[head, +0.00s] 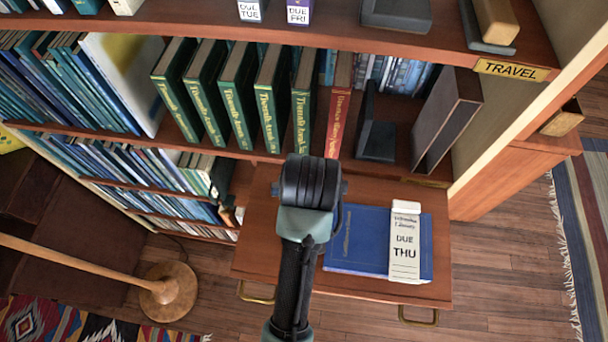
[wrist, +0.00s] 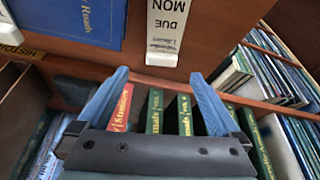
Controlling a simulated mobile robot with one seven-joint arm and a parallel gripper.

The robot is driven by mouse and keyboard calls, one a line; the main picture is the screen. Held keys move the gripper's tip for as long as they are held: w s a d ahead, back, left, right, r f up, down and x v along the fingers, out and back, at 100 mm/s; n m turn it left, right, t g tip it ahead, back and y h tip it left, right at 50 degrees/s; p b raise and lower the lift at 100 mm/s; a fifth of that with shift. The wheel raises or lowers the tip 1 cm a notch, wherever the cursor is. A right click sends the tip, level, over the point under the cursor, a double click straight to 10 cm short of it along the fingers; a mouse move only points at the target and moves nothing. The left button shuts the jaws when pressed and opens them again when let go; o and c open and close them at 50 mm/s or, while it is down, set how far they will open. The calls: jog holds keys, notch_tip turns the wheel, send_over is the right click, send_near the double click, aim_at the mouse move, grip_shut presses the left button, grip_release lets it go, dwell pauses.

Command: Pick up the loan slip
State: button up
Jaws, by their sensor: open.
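Several loan slips show, and I cannot tell which one the task means. A white slip marked DUE THU (head: 404,243) lies across a blue book (head: 355,240) on the pull-out shelf in the head view. In the wrist view a white slip marked DUE MON (wrist: 169,25) shows upside down beside a blue book (wrist: 65,20). My gripper (wrist: 158,73) is open, with its two blue fingers spread and nothing seen between them. The lower end of the DUE MON slip appears just beyond the fingertips, apart from them. In the head view my arm hides the fingers.
Slips marked DUE TUE (head: 250,10) and DUE FRI (head: 298,12) show on the upper shelf. Green books (head: 238,95) and a red book (head: 338,110) stand in the row below. A dark bookend (head: 376,130) stands right of them. A lamp base (head: 168,291) is on the floor.

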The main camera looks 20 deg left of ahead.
jog(key=shift+x, duration=0.9)
jog(key=shift+a+p+x, duration=0.2)
jog(key=shift+p+x, duration=0.25)
jog(key=shift+x, duration=0.85)
jog(key=shift+a+p+x, duration=0.15)
jog(key=shift+p+x, duration=0.3)
jog(key=shift+x, duration=0.85)
jog(key=shift+w+r, duration=0.1)
jog(key=shift+w, duration=0.05)
jog(key=shift+c, duration=0.3)
jog(key=c, duration=1.3)
notch_tip(320, 180, up, 10)
jog(key=shift+r+b, duration=0.1)
jog(key=shift+b, duration=0.8)
